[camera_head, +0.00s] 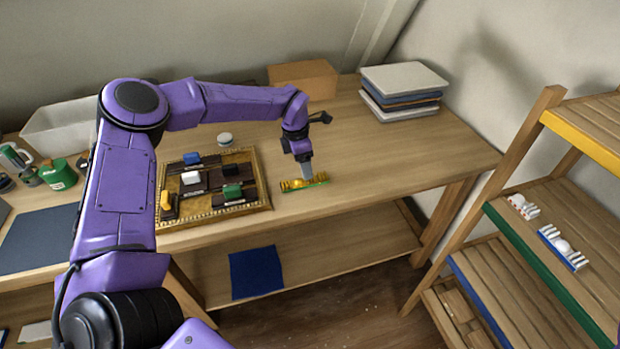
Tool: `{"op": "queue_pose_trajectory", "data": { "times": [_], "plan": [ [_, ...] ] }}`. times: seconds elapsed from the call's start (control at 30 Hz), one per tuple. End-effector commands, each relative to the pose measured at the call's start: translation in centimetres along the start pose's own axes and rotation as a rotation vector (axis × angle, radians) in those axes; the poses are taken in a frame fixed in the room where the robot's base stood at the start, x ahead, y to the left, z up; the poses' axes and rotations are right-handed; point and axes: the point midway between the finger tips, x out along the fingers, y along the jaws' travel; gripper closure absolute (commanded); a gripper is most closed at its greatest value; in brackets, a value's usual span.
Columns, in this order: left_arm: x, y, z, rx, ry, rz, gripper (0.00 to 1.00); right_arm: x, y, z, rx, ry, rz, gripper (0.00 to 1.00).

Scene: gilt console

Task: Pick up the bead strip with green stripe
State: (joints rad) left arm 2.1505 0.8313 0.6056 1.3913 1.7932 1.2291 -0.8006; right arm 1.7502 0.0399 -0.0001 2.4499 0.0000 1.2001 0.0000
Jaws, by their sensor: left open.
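The bead strip with green stripe (293,185) lies on the wooden table near its front edge, just right of the gilt tray. It is yellow-gold with a green line along its front side. My left gripper (307,176) points down at the right part of the strip, its jaws open. The fingertips are small here, and I cannot tell whether they straddle the strip or stay just above it. My right gripper is not in view.
A gilt-edged tray (262,203) holds several small coloured blocks. Stacked boards (405,80) and a cardboard box (305,75) stand at the back. A wooden rack (520,235) with white pieces stands at the right. The table's right part is clear.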

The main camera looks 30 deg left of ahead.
Motion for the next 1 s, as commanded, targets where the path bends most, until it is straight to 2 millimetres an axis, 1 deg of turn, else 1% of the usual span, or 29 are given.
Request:
{"op": "queue_pose_trajectory", "data": {
  "times": [0.07,0.17,0.23,0.3,0.4,0.53,0.57,0.6,0.67,0.7,0.73,0.77,1.0],
  "plan": [
    [1.0,0.2,0.0,-0.002,0.009,-0.005,0.34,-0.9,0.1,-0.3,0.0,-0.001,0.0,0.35],
    [3.1,0.4,0.1,-0.001,0.02,-0.008,0.34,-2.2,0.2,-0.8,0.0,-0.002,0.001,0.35],
    [4.8,0.6,0.3,0.001,0.021,-0.008,0.34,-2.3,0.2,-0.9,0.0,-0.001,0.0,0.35],
    [5.8,0.7,0.5,0.001,0.021,-0.009,0.34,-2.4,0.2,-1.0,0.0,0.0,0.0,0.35],
    [6.4,0.7,0.6,0.004,0.02,-0.008,0.34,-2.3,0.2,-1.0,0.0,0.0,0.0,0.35],
    [6.5,0.7,0.7,0.004,0.02,-0.008,0.34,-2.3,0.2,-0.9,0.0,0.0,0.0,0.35],
    [6.5,0.7,0.7,0.004,0.02,-0.008,0.37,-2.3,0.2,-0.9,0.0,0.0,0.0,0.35],
    [6.5,0.7,0.7,0.003,0.02,-0.008,0.5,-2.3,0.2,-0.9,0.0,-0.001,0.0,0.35],
    [6.4,0.7,0.6,0.002,0.02,-0.008,0.7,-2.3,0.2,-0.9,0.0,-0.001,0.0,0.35],
    [6.4,0.7,0.6,0.002,0.02,-0.008,0.83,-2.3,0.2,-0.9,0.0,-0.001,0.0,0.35],
    [6.4,0.7,0.6,0.002,0.02,-0.008,0.93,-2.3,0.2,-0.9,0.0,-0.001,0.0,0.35],
    [6.4,0.7,0.6,0.002,0.02,-0.008,0.98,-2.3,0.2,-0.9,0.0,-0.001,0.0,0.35],
    [6.4,0.7,0.6,0.002,0.021,-0.009,0.98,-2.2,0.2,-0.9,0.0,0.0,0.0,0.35]
  ]
}}
